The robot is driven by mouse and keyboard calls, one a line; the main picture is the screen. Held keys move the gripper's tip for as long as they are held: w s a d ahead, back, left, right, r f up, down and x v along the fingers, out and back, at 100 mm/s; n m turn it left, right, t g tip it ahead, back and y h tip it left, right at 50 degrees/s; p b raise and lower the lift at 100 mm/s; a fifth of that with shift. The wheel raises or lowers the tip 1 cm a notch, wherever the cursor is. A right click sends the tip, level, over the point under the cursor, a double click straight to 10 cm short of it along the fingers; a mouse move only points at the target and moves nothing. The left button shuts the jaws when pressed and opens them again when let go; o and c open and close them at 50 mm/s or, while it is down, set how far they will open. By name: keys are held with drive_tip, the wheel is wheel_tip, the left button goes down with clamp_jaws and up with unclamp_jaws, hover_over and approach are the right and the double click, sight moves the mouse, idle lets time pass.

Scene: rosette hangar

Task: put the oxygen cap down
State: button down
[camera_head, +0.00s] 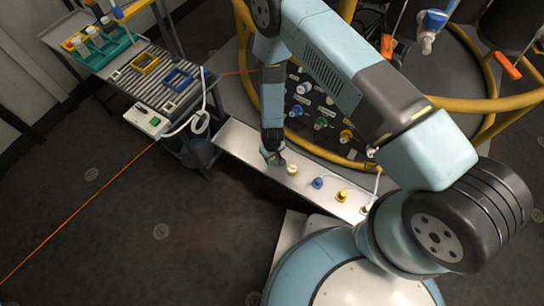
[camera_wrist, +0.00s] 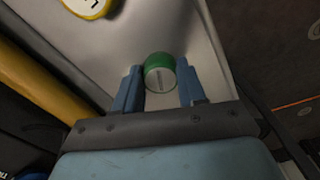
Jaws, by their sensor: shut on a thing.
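The oxygen cap (camera_wrist: 160,73) is green with a pale labelled face. In the wrist view it sits between the two blue fingers of my gripper (camera_wrist: 157,90), which is shut on it. In the head view my gripper (camera_head: 272,156) is over the left part of the pale metal shelf (camera_head: 240,147), and the cap is hidden there. The shelf also shows behind the cap in the wrist view (camera_wrist: 130,45). I cannot tell whether the cap touches the shelf.
A white-and-yellow cap (camera_head: 292,169) stands just right of my gripper. A blue cap (camera_head: 317,183) and a yellow cap (camera_head: 341,196) stand farther along the shelf. A yellow tube rail (camera_head: 240,75) rises behind. A cart (camera_head: 172,85) stands at the left.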

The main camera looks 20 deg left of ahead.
drive_tip(key=c, duration=0.6)
unclamp_jaws()
drive_tip(key=shift+c, duration=0.2)
drive_tip(key=shift+r, duration=0.1)
wheel_tip(320, 180, up, 12)
idle(0.3)
